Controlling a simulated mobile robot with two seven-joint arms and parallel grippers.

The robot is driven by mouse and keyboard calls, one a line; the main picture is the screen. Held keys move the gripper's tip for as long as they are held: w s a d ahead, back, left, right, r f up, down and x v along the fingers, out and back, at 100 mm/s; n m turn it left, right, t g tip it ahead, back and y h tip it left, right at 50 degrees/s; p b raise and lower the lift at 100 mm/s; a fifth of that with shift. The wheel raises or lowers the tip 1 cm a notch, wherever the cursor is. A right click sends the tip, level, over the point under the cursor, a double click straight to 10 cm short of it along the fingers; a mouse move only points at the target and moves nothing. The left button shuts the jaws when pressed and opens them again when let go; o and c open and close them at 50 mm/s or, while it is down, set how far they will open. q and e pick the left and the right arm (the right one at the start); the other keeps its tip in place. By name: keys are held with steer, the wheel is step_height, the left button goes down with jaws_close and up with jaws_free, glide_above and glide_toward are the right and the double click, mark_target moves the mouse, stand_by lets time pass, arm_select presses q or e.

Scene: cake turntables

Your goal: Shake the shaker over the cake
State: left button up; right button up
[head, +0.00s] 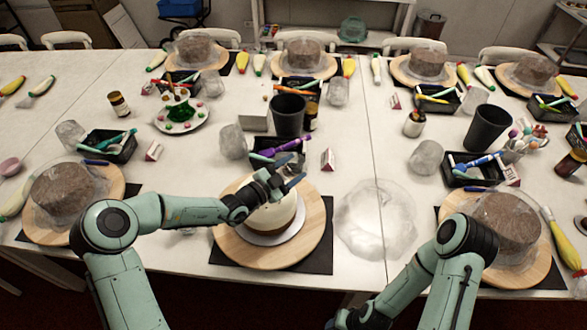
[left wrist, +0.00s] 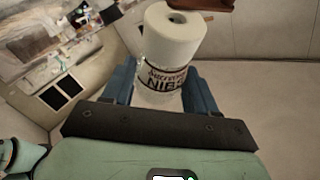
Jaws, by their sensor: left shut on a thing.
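My left gripper (head: 284,179) is over the cake (head: 270,213), near its upper right edge. In the left wrist view, the left gripper's blue fingers (left wrist: 160,92) are shut on the shaker (left wrist: 168,40). The shaker is a clear jar with a white cap and a label reading "NIBS". I cannot make it out clearly in the head view. My right arm reaches down to the bottom edge, and its gripper (head: 345,321) is partly cut off.
A clear plastic sheet (head: 374,220) lies right of the turntable. Wrapped brown cakes on boards stand left (head: 63,188) and right (head: 507,217). Behind the cake are a black tray of tools (head: 277,160), a dark cup (head: 289,116) and a small carton (head: 328,159).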

mark_target(282, 167)
arm_select(q)
steer(key=shift+r, duration=0.1)
steer(key=shift+d+r, duration=0.5)
steer(key=shift+a+f, duration=0.45)
steer(key=shift+f, duration=0.1)
steer(key=shift+a, duration=0.15)
steer(key=shift+w, duration=0.35)
steer(key=shift+w+a+f+m+g+y, duration=0.15)
steer(key=shift+w+f+m+g+y, duration=0.25)
steer(key=shift+m, duration=0.3)
steer(key=shift+a, duration=0.95)
steer(key=shift+a+r+n, duration=0.2)
steer(key=shift+r+n, duration=0.05)
steer(key=shift+n, duration=0.05)
